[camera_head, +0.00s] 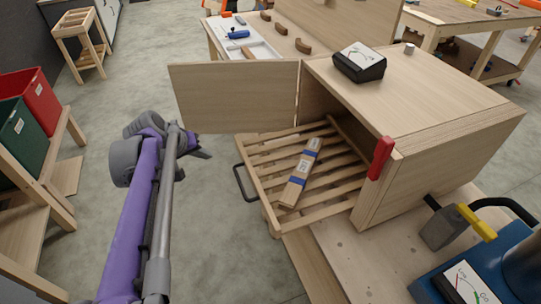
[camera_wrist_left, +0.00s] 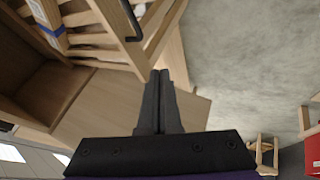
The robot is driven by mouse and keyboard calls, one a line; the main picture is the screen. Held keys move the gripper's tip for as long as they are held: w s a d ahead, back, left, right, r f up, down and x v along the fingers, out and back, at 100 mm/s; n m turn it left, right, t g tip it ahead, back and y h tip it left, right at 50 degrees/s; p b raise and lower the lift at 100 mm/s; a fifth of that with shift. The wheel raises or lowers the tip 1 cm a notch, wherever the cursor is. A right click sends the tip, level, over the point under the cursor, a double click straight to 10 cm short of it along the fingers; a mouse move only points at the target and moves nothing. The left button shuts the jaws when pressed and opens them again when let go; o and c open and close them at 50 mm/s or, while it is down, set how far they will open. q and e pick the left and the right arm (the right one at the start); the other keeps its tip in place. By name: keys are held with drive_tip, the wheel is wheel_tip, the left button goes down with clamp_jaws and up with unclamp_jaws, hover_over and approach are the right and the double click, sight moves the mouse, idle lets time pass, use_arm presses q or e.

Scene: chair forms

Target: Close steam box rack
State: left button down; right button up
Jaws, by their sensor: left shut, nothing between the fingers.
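The steam box (camera_head: 440,110) is a pale wooden cabinet on a bench, its door (camera_head: 232,97) swung open to the left. Its slatted rack (camera_head: 262,163) is slid out of the opening. A black handle (camera_head: 243,183) is on the rack's front and also shows in the left wrist view (camera_wrist_left: 131,22). Wood strips bound with blue tape (camera_head: 300,174) lie on the slats. My left gripper (camera_head: 205,152) is left of the rack, below the door and apart from the handle. In the left wrist view its fingers (camera_wrist_left: 160,75) are together and empty. My right gripper is not in view.
A gauge box (camera_head: 360,65) sits on the steam box. A red clamp-like piece (camera_head: 380,158) is at its front edge. A blue machine (camera_head: 500,270) is at the lower right. Red (camera_head: 30,100) and green bins stand at left. The floor around my left arm is clear.

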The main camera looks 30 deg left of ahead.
sight(319, 134)
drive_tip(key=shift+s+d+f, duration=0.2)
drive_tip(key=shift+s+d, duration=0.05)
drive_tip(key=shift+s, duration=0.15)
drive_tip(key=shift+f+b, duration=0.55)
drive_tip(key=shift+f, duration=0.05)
use_arm(q)
drive_tip(key=w+d+f, duration=0.2)
drive_tip(key=w+f, duration=0.5)
drive_tip(key=w, duration=0.3)
drive_tip(key=shift+d+f, duration=0.15)
drive_tip(key=shift+f, duration=0.15)
drive_tip(key=shift+d, duration=0.1)
